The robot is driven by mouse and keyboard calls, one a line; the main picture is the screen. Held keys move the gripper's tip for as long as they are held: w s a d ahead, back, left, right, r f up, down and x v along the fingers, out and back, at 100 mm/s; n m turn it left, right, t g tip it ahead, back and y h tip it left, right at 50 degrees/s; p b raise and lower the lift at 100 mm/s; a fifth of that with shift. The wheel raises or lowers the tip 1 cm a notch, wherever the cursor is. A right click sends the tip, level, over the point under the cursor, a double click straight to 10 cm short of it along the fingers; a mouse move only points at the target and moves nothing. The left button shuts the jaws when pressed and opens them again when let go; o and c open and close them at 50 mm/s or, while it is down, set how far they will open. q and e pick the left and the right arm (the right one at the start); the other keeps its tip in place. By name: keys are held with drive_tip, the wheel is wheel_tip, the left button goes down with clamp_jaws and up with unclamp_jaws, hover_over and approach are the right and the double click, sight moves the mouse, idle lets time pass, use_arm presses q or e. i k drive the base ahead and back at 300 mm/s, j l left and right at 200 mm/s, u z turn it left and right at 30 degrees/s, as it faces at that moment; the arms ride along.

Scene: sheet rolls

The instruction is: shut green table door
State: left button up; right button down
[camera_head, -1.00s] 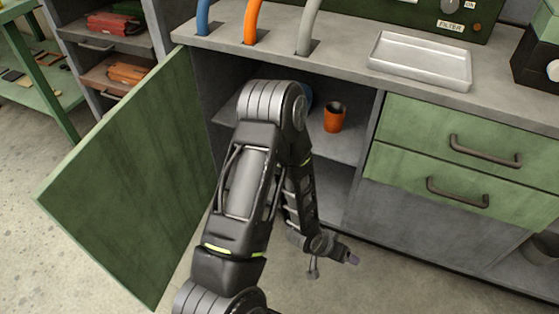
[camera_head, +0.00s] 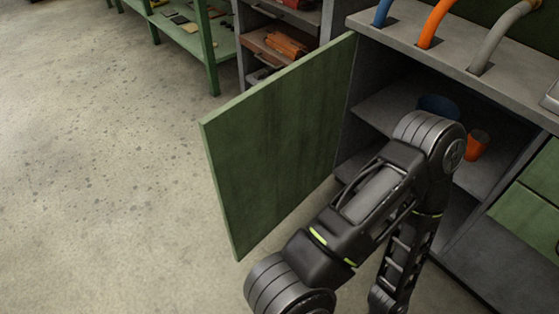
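The green door (camera_head: 285,140) of the table stands wide open, swung out to the left of the cabinet opening. Its hinge side meets the grey table (camera_head: 352,88). One of my arms comes up from the bottom edge, bends at an elbow in front of the opening and goes down again out of the picture. It stands right of the door and covers part of the opening. Neither gripper shows in this view. Inside on the shelf are an orange cup (camera_head: 477,146) and a dark blue round container (camera_head: 438,106), partly hidden behind my arm.
Green drawers (camera_head: 530,213) sit right of the opening. Blue, orange and grey hoses (camera_head: 436,22) enter the tabletop. A shelf with orange items (camera_head: 286,45) and a green workbench (camera_head: 208,45) stand behind. The floor (camera_head: 100,170) left of the door is clear.

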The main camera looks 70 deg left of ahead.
sight(270, 147)
drive_tip(key=k+j, duration=0.35)
drive_tip(key=k, duration=0.25)
drive_tip(key=k+j, duration=0.4)
drive_tip(key=k, duration=0.2)
drive_tip(key=j+u, duration=0.15)
drive_tip(key=j, duration=2.05)
drive_tip(key=i+j, duration=0.2)
drive_tip(key=j, duration=0.2)
